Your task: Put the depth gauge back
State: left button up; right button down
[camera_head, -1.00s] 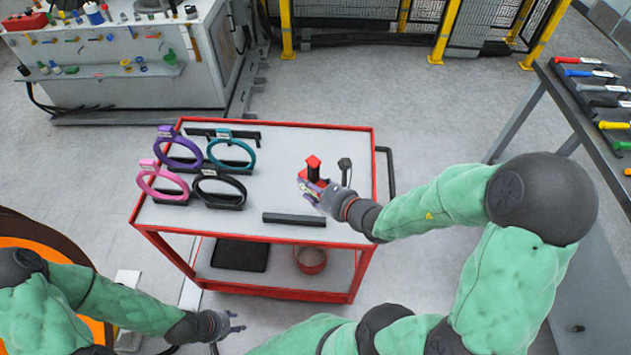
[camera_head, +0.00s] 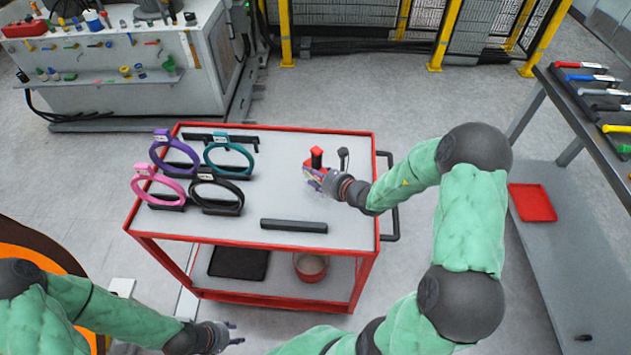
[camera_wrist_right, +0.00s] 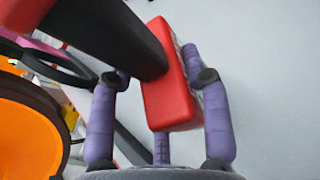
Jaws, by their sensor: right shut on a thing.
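The depth gauge, a red and black piece (camera_head: 317,158), stands at the right part of the red-framed trolley's top. My right gripper (camera_head: 312,176) is shut on its red block. In the right wrist view, the red block (camera_wrist_right: 170,85) sits between the purple fingers (camera_wrist_right: 160,115), with a black post running up and left from it. Whether the gauge touches the trolley top is unclear. My left gripper (camera_head: 236,333) is open and empty, low in front of the trolley.
The trolley top (camera_head: 275,190) holds purple (camera_head: 172,170), teal (camera_head: 248,157), pink (camera_head: 140,187) and black (camera_head: 239,202) ring gauges on stands. A black bar (camera_head: 293,225) lies near the front edge. A small dark upright item (camera_head: 343,155) stands beside the depth gauge. A tool table (camera_head: 560,110) is at right.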

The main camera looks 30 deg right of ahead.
aim_at(315, 181)
jog(key=shift+w+d+f, duration=0.15)
jog(key=shift+w+f, duration=0.05)
jog(key=shift+f, duration=0.1)
jog(key=shift+f+b, duration=0.55)
jog(key=shift+f, duration=0.85)
jog(key=shift+f, duration=0.15)
jog(key=c, duration=0.6)
grip_release()
jog(key=shift+s+r, duration=0.1)
jog(key=shift+r, duration=0.1)
jog(key=p+v, duration=0.2)
jog(key=v, duration=1)
jog(key=shift+f, duration=0.15)
